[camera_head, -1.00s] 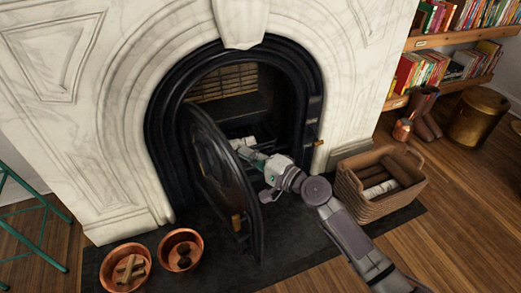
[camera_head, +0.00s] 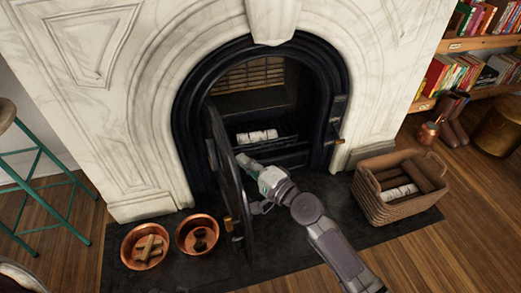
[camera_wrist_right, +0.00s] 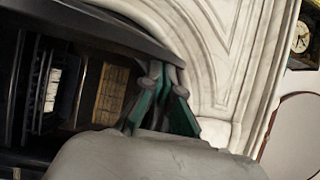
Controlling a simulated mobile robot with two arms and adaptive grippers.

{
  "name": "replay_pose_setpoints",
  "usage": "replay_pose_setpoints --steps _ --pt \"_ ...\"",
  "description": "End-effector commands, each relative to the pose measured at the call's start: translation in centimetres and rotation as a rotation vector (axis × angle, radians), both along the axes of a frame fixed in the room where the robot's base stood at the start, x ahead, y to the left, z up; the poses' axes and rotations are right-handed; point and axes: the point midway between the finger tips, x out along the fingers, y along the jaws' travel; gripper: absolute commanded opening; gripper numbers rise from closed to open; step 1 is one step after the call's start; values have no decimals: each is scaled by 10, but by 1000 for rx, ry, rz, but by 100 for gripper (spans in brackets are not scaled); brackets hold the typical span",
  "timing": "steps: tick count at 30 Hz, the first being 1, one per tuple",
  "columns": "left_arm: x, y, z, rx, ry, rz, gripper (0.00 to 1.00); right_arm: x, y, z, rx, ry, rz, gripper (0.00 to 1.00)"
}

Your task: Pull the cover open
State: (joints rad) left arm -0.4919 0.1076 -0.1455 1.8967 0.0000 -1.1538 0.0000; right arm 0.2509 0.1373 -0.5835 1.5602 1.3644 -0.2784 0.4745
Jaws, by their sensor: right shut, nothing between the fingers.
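The cover is the black arched fireplace door (camera_head: 229,185), standing swung out from the left side of the opening, nearly edge-on in the head view. Its brass handle (camera_head: 229,225) is near the lower free edge. My right gripper (camera_head: 243,160) is at the inner side of the door, its fingers shut and empty. In the right wrist view the green-and-grey fingers (camera_wrist_right: 163,105) lie close against the dark door (camera_wrist_right: 100,25); whether they touch it I cannot tell. My left gripper is not in view.
Birch logs (camera_head: 257,136) lie inside the firebox. Two copper bowls (camera_head: 146,246) (camera_head: 198,234) sit left of the door on the dark hearth (camera_head: 300,240). A wicker basket (camera_head: 400,205) of logs stands right. A green-legged stool (camera_head: 40,150) stands far left.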

Motion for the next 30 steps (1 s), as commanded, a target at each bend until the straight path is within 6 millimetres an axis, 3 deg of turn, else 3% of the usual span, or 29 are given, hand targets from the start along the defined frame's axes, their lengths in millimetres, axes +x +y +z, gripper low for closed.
replay_pose_setpoints --steps 6,12,30 --pt "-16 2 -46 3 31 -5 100 -26 54 4 7 5 4 0" --pt "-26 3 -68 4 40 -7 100 -39 90 2 3 0 1 0" --pt "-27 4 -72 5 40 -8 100 -40 95 1 0 -1 0 0"
